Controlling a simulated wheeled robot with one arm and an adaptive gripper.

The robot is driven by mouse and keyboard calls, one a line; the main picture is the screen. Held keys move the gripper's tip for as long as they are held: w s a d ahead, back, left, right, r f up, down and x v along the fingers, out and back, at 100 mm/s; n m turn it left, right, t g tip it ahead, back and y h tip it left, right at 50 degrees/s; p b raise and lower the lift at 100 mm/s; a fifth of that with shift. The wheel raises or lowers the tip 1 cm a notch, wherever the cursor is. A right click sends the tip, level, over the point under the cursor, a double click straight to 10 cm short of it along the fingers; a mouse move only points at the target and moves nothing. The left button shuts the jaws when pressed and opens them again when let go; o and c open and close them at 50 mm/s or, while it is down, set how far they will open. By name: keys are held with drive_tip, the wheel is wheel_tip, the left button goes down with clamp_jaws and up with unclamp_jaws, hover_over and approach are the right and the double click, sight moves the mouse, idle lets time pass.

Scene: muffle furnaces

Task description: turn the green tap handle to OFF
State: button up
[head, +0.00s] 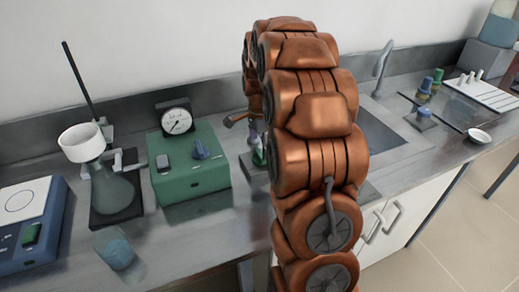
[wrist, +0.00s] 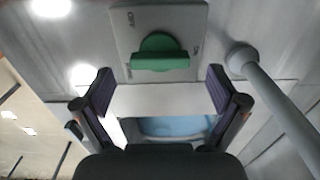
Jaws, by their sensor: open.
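The green tap handle (wrist: 160,58) shows in the wrist view, on a grey plate (wrist: 185,20) with small dark labels near its upper left and right. The labels are too blurred to read surely. The handle has a rounded back and a straight bar lying level across the picture. My gripper (wrist: 160,91) is open, one finger at each side below the handle, with nothing between the fingers. It appears apart from the handle. In the head view my copper arm hides the gripper; a small green part (head: 259,156) shows beside the arm, perhaps the tap.
A grey rod with a round end (wrist: 242,58) stands right of the plate in the wrist view. In the head view, a green box with a gauge (head: 190,172), a flask with a funnel (head: 110,190) and a beaker (head: 115,250) stand left of my arm. A sink (head: 385,135) is to the right.

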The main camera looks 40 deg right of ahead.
drive_tip(key=shift+f, duration=1.15)
drive_tip(key=shift+c, duration=0.3)
drive_tip(key=c, duration=1.1)
drive_tip(key=n+b, duration=0.3)
drive_tip(key=shift+w+f+n, duration=0.1)
drive_tip(key=shift+f+n, duration=0.05)
drive_tip(key=shift+n, duration=0.25)
drive_tip(key=n+b, duration=0.3)
drive_tip(key=n, duration=0.2)
drive_tip(key=n+b, duration=0.1)
drive_tip(key=n, duration=0.4)
drive_tip(key=shift+r+n+b, duration=0.2)
drive_tip(key=shift+n+b, duration=0.2)
drive_tip(key=shift+n, duration=1.7)
